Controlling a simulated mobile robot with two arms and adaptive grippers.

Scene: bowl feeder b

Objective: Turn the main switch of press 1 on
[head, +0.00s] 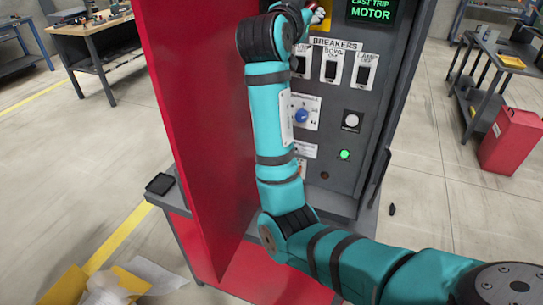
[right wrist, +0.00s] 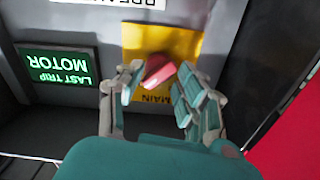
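The main switch is a red handle (right wrist: 159,73) on a yellow plate (right wrist: 184,45) marked MAIN, seen in the right wrist view. The handle sits tilted on the plate. My right gripper (right wrist: 160,82) has its fingers on either side of the handle, very close to it. I cannot tell whether they press on it. In the head view my right gripper (head: 318,12) is at the top edge, partly cut off, in front of the yellow plate (head: 322,23). My left gripper is not in view.
The grey control panel (head: 338,185) carries breakers (head: 331,67), a blue knob (head: 302,116), a white button (head: 351,121) and a lit green lamp (head: 344,155). A display (head: 371,10) reads LAST TRIP MOTOR. A red door (head: 195,110) stands open at the left. Workbenches stand behind.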

